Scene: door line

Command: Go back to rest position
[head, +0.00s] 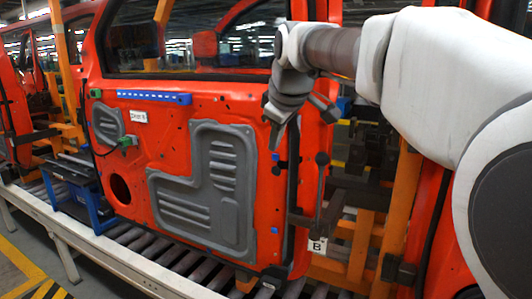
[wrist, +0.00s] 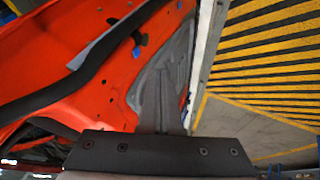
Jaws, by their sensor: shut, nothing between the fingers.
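My gripper (head: 277,135) hangs from the end of my white arm in the head view, at the upper right edge of the orange-red door (head: 170,158). Its narrow grey fingers point down and look shut, with nothing visible between them. Whether they touch the door I cannot tell. In the wrist view the dark gripper mount (wrist: 160,152) fills the bottom. The door (wrist: 60,50) spreads over the left of that view.
A blue rail (head: 153,97) and a white label (head: 139,117) are on the door. A blue stand (head: 82,195) is at left on the roller conveyor (head: 150,250). Orange posts (head: 365,235) stand at right. Yellow-striped floor (wrist: 265,50) lies beyond.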

